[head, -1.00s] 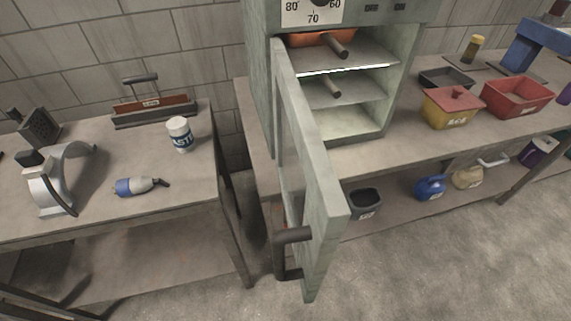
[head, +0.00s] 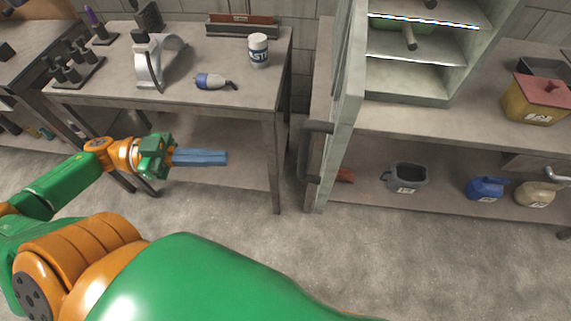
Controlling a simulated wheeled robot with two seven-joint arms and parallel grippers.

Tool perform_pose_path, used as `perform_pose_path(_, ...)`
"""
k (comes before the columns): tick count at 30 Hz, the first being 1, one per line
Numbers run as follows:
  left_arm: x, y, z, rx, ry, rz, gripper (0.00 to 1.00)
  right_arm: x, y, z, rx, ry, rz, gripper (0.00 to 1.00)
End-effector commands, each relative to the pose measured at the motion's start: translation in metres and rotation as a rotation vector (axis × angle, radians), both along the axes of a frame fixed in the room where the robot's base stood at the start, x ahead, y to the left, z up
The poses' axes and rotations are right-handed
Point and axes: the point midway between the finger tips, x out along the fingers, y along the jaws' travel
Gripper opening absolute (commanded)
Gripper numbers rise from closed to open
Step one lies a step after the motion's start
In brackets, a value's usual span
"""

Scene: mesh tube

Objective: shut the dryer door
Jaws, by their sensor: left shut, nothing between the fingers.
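The dryer (head: 405,97) is a pale grey-green cabinet with shelves inside, at the upper right of the head view. Its door (head: 349,62) stands open, swung out toward me and seen nearly edge-on. A dark bar handle (head: 312,152) is on the door's left face. My left gripper (head: 226,158) is shut and empty, its blue fingers pointing right. It is left of the handle and clearly apart from it, in front of the left table. My right gripper is not in view.
Under the dryer's bench, a grey bin (head: 408,177) and a blue jug (head: 486,188) sit on a low shelf. The floor in front is clear.

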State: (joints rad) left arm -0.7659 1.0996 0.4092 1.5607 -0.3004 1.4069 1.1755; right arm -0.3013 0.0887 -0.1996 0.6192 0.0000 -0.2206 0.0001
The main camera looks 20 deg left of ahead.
Motion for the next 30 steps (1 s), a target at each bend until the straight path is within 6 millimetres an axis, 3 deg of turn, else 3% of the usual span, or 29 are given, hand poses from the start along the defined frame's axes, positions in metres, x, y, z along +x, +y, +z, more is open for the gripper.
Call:
perform_pose_path(9, 0.026, -0.064, 0.001, -0.004, -0.008, 0.002, 0.00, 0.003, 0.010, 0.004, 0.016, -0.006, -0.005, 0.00)
perform_pose_path(16, 0.042, -0.102, 0.001, -0.004, -0.007, 0.006, 0.00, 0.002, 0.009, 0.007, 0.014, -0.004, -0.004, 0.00)
perform_pose_path(21, 0.048, -0.115, 0.000, -0.003, -0.003, 0.007, 0.00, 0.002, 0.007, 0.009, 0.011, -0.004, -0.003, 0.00)
perform_pose_path(30, 0.048, -0.116, -0.001, -0.001, -0.003, 0.007, 0.00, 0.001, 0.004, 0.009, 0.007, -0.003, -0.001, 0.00)
